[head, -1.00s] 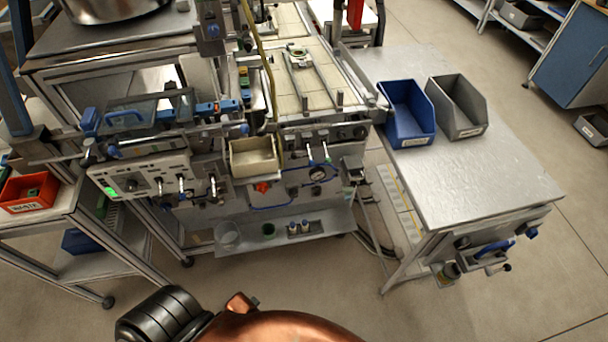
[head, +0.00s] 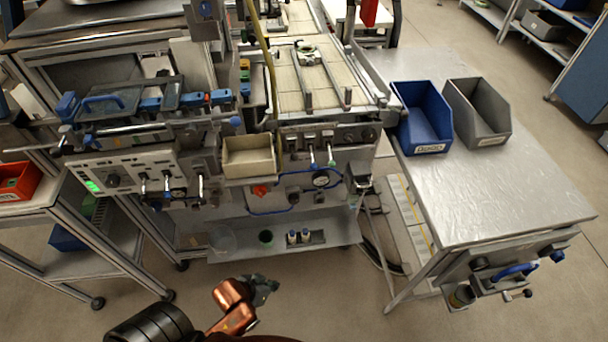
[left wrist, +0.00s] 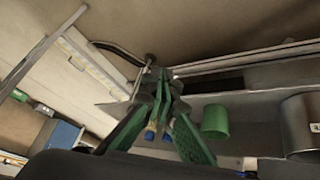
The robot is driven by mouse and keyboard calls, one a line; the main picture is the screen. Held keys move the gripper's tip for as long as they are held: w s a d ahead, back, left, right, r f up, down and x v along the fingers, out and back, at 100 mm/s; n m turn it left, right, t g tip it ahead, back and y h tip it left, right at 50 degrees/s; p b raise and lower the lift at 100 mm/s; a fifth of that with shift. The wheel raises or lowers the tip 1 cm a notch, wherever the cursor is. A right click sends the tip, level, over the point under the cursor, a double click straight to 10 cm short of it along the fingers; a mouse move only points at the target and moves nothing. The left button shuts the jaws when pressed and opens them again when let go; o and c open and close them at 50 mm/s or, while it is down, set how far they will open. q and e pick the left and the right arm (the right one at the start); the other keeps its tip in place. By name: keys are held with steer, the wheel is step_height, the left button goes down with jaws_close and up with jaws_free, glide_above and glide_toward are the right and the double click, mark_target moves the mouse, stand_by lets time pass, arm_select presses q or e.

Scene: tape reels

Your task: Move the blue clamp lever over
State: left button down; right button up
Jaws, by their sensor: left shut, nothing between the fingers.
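My left gripper (head: 268,286) is at the bottom of the head view, low in front of the machine. It is shut and empty, and its closed fingers with green pads also show in the left wrist view (left wrist: 158,85). Several blue levers are in view, and I cannot tell which is the clamp lever. A blue handle (head: 516,270) is on the front of the right table. A blue curved handle (head: 103,101) is at the machine's upper left. The gripper touches none of them. My right gripper is out of view.
A low shelf (head: 345,231) holds a green cup (left wrist: 215,120) and small blue-capped bottles. A beige bin (head: 249,156) hangs on the machine's front. A blue bin (head: 423,118) and a grey bin (head: 479,112) stand on the right table (head: 500,185). The floor before the machine is open.

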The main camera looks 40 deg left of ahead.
mark_target(312, 158)
arm_select(q)
steer(key=w+r+n+t+h, duration=0.25)
steer(key=w+r+t, duration=0.2)
steer(key=w, duration=0.45)
steer(key=w+r+n+t+h, duration=0.1)
steer(key=w+r+n+t, duration=0.3)
steer(key=w, duration=0.5)
steer(key=s+a+r+n+t+h, duration=0.2)
steer(key=a+r+n+t, duration=0.3)
steer(key=a+r+t, duration=0.6)
step_height(312, 158, up, 5)
steer(key=shift+a+f+t, duration=0.1)
steer(key=shift+a+t, duration=0.3)
steer(key=shift+t, duration=0.25)
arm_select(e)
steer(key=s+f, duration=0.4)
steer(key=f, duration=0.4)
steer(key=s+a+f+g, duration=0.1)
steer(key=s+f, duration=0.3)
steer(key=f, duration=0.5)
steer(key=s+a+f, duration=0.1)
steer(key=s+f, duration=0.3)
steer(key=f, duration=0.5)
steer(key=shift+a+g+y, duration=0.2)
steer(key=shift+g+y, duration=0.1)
